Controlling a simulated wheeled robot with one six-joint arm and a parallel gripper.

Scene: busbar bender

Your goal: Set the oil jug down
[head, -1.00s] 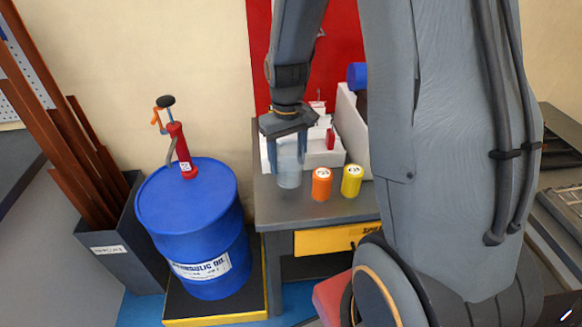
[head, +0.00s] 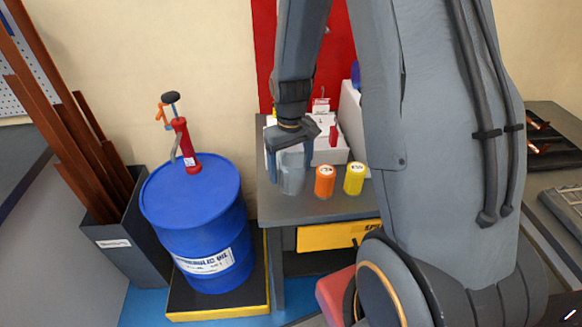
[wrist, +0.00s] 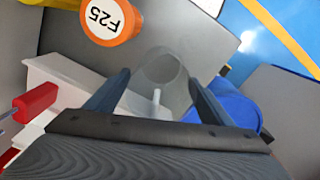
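The oil jug (head: 292,177) is a clear grey, see-through vessel at the left part of the grey workbench (head: 285,211). It stands upright, its bottom at or just above the bench top; I cannot tell if it touches. My gripper (head: 291,163) reaches down from above with one finger on each side of the jug, shut on it. In the wrist view the jug (wrist: 162,80) lies between the two dark fingers (wrist: 158,92).
An orange can (head: 325,183) and a yellow can (head: 354,180) stand just right of the jug. A white bin (head: 326,154) is behind. A blue drum (head: 195,215) with a red hand pump (head: 184,145) stands left of the bench.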

